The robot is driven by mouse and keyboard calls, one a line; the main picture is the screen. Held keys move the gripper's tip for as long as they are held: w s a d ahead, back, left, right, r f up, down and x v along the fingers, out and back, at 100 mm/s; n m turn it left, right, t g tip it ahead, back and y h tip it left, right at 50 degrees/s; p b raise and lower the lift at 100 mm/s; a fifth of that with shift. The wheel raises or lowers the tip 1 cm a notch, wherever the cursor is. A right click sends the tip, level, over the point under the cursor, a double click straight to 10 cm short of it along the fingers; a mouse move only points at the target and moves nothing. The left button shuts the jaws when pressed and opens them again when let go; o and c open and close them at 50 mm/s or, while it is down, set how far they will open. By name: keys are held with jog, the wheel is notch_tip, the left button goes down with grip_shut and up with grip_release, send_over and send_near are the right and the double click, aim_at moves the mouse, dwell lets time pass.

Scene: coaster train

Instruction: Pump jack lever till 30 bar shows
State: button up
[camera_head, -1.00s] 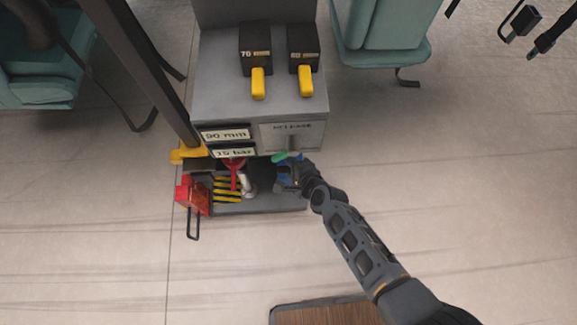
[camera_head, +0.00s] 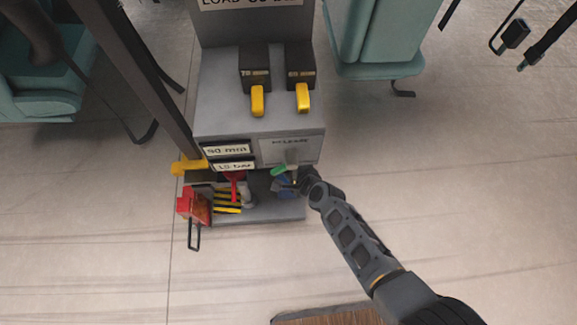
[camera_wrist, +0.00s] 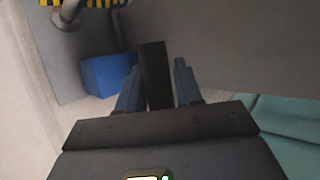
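The grey jack unit (camera_head: 215,110) stands on the floor, with a "90 mm" label (camera_head: 228,150) above a second label that seems to read "15 bar" (camera_head: 233,166). My gripper (camera_head: 294,183) is low at the unit's front right, beneath the panel marked "RELEASE" (camera_head: 290,148). A green-ended handle (camera_head: 279,170) is just left of it. In the wrist view, my gripper's fingers (camera_wrist: 160,85) stand apart on either side of a dark upright bar (camera_wrist: 155,62). I cannot tell whether they press on it or whether it is the jack lever.
Two black blocks with yellow levers (camera_head: 257,100) (camera_head: 303,97) sit on top. A red box (camera_head: 193,203), a red part (camera_head: 234,186) and yellow-black stripes (camera_head: 226,202) are low at left. A blue block (camera_wrist: 107,75) is left of my fingers. Teal seats (camera_head: 375,45) flank the unit.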

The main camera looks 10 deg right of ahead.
jog(key=o, duration=0.3)
jog(key=shift+w+r, duration=0.25)
jog(key=shift+w, duration=0.15)
jog(key=shift+s+f, duration=0.1)
jog(key=shift+s, duration=0.05)
jog(key=shift+p+v, duration=2.05)
jog(key=shift+v, duration=1.85)
